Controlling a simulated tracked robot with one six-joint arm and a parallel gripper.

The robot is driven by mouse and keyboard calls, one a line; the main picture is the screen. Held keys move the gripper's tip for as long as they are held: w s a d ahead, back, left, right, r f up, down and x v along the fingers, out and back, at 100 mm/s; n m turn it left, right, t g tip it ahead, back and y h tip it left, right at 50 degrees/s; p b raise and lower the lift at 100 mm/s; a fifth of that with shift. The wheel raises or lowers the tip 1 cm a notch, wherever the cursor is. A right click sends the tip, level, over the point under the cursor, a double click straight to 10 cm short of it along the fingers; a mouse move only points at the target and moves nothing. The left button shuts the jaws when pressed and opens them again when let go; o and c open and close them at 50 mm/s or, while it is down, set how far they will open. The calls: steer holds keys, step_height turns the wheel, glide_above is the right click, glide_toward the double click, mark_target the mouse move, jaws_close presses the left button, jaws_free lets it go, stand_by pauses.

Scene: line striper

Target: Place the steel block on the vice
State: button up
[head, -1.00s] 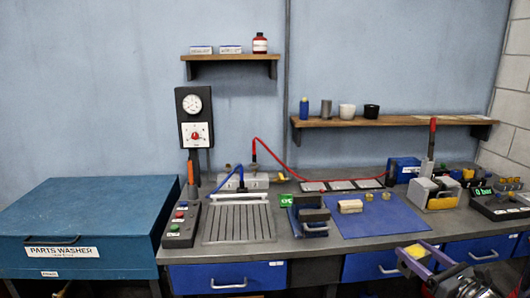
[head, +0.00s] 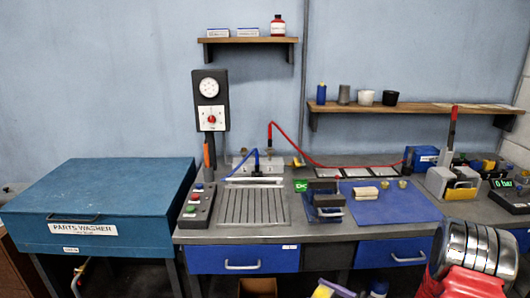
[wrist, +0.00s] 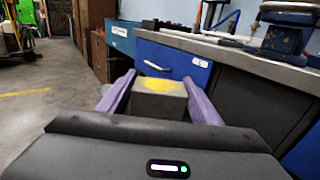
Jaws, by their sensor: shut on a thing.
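My gripper (head: 333,290) is at the bottom edge of the head view, mostly cut off, in front of and below the bench top. The wrist view shows its two purple fingers (wrist: 158,98) shut on the steel block (wrist: 160,106), a grey block with a worn yellow patch on top. The block is held clear of the bench, with its lower part hidden by my gripper body. The vice (head: 325,203), dark with blue parts, stands on the bench between the grooved plate and the blue mat. It appears at the upper right in the wrist view (wrist: 284,38).
Blue drawers (head: 243,260) front the bench (head: 290,236). A grooved plate (head: 254,207) lies left of the vice. A blue mat (head: 385,210) with a pale block (head: 365,193) lies right. A blue parts washer (head: 95,195) stands far left. My red and silver arm fills the lower right.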

steer(key=shift+a, duration=0.4)
steer(key=shift+w+a+r+m+t+h, duration=0.15)
steer(key=shift+a+m+t+h, duration=0.15)
steer(key=shift+m+t+h, duration=0.25)
steer(key=shift+w+a+r+m+t+h, duration=0.1)
steer(key=shift+a+m+t+h, duration=0.2)
steer(key=shift+m+t, duration=0.35)
steer(key=shift+m+t+h, duration=0.7)
steer(key=shift+t+h, duration=0.2)
steer(key=shift+h, duration=0.25)
steer(key=shift+s+d+f+m+t+h, duration=0.2)
steer(key=shift+m+t+h, duration=0.1)
steer(key=shift+h, duration=0.25)
steer(key=shift+s+d+f+m+t+h, duration=0.1)
steer(key=shift+d+m+t+h, duration=0.15)
steer(key=shift+h, duration=0.3)
steer(key=shift+a, duration=0.25)
